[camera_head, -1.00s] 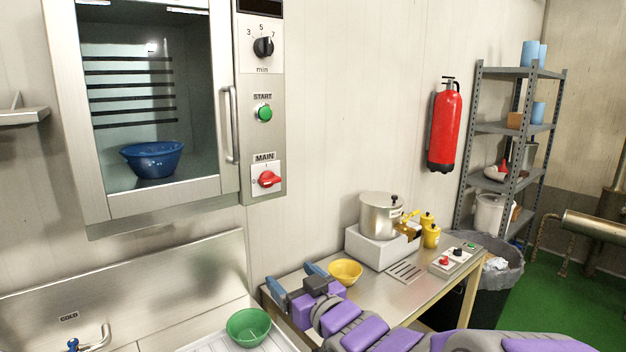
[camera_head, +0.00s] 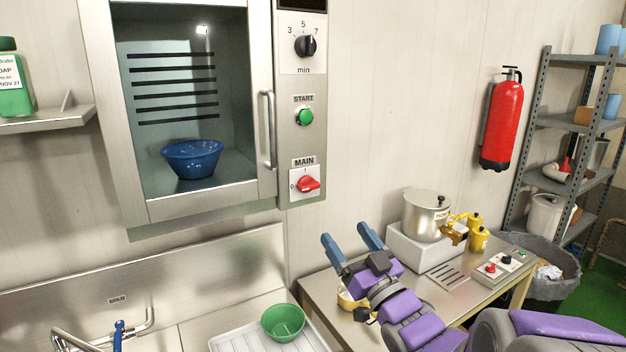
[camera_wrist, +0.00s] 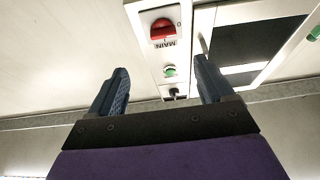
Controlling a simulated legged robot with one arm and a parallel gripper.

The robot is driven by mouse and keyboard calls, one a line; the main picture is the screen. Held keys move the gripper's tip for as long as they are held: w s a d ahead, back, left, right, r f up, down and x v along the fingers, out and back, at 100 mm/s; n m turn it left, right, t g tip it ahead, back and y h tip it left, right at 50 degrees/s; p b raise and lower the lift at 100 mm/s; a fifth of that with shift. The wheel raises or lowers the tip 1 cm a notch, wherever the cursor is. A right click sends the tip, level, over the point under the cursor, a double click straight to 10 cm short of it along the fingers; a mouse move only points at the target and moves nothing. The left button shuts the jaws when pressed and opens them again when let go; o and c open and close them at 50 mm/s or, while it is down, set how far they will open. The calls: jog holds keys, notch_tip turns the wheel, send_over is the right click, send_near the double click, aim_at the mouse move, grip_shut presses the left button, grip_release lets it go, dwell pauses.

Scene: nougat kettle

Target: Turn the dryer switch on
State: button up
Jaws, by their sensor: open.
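The dryer is the steel cabinet with a glass door (camera_head: 128,120). Its right-hand panel carries the red MAIN rotary switch (camera_head: 308,184), whose handle lies roughly crosswise, with a 0 mark at its left. The switch also shows upside down in the wrist view (camera_wrist: 163,29), beyond my fingertips. Above it on the panel are the green START button (camera_head: 305,117) and the black minutes dial (camera_head: 305,46). My gripper (camera_head: 346,236) is open and empty, below and right of the switch and apart from it. Both spread fingers show in the wrist view (camera_wrist: 161,72).
A blue bowl (camera_head: 192,158) sits inside the dryer. Below are a sink with a tap (camera_head: 120,335) and a green bowl (camera_head: 283,322). The side table holds a steel pot (camera_head: 424,215) and a control box (camera_head: 498,268).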

jog(key=p, duration=0.5)
send_near(312, 189)
jog(key=a, duration=0.1)
jog(key=w, duration=0.1)
jog(key=w+a+r, duration=0.1)
jog(key=w, duration=0.1)
jog(key=w+r, duration=0.1)
jog(key=shift+w+a+r, duration=0.15)
jog(key=shift+w+a, duration=0.05)
jog(key=x, duration=0.3)
jog(key=shift+w+a, duration=0.15)
jog(key=shift+a, duration=0.35)
jog(key=shift+w+a, duration=0.1)
jog(key=shift+a, duration=0.35)
jog(key=shift+d, duration=0.25)
jog(key=shift+d+r, duration=0.1)
jog(key=shift+d, duration=0.3)
jog(key=shift+c, duration=1.3)
jog(key=shift+a, duration=0.2)
jog(key=c, duration=0.8)
